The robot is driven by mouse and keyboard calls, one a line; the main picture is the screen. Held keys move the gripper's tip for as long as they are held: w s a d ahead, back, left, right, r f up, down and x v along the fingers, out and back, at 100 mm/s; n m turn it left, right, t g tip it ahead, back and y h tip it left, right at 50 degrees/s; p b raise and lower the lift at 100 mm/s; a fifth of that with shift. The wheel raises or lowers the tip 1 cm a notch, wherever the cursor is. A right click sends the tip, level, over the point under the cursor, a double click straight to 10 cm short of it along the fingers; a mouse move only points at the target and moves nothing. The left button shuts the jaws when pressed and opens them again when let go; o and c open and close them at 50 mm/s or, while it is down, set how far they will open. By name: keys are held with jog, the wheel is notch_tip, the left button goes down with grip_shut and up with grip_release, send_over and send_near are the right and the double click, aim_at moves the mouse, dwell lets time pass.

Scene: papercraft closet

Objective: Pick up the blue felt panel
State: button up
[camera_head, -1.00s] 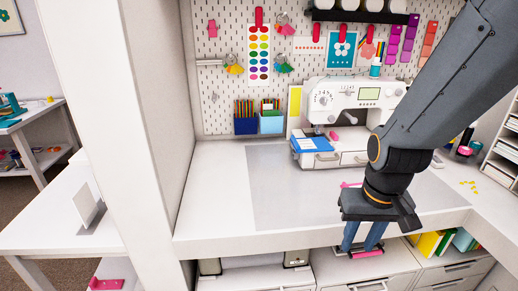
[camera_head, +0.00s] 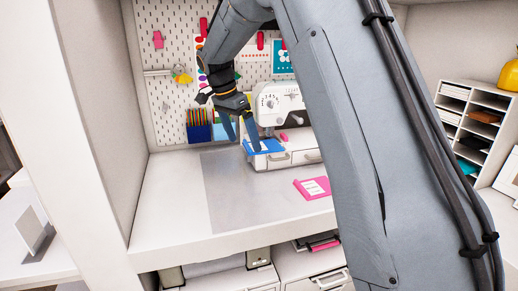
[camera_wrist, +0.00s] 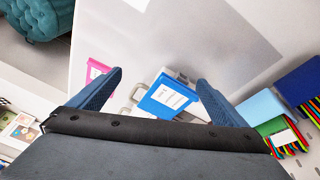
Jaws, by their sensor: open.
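The blue felt panel (camera_head: 264,146) lies flat on the front ledge of the white sewing machine (camera_head: 279,104), with a pale label on it. In the wrist view the blue panel (camera_wrist: 166,98) shows between my two fingers, with its label visible. My gripper (camera_head: 244,144) is open and empty, pointing down above and around the panel's left part in the head view. In the wrist view my gripper (camera_wrist: 160,77) has its fingers well apart on either side of the panel. I cannot tell the exact height of the fingertips above it.
A pink panel (camera_head: 312,187) lies on the desk in front of the machine. Pencil bins (camera_head: 199,127) stand left of the machine against the pegboard (camera_head: 166,97). A grey mat (camera_head: 240,194) leaves free room at front left. Cubby shelves (camera_head: 470,121) stand at right.

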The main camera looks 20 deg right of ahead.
aim_at(246, 144)
jog(key=w+a+r+m+h, duration=0.1)
jog(key=w+r+m, duration=0.2)
jog(key=w+m, duration=0.15)
jog(key=shift+w+p+x, duration=0.15)
jog(key=shift+p+x, duration=0.45)
jog(key=shift+x, duration=0.6)
jog(key=shift+w+p+x, duration=0.2)
jog(key=shift+p+x, duration=0.4)
jog(key=shift+x, duration=0.6)
jog(key=shift+w+p+x, duration=0.15)
jog(key=shift+p+x, duration=0.45)
jog(key=shift+x, duration=0.6)
jog(key=c, duration=1.1)
jog(key=shift+r+b, duration=0.25)
jog(key=shift+b, duration=0.4)
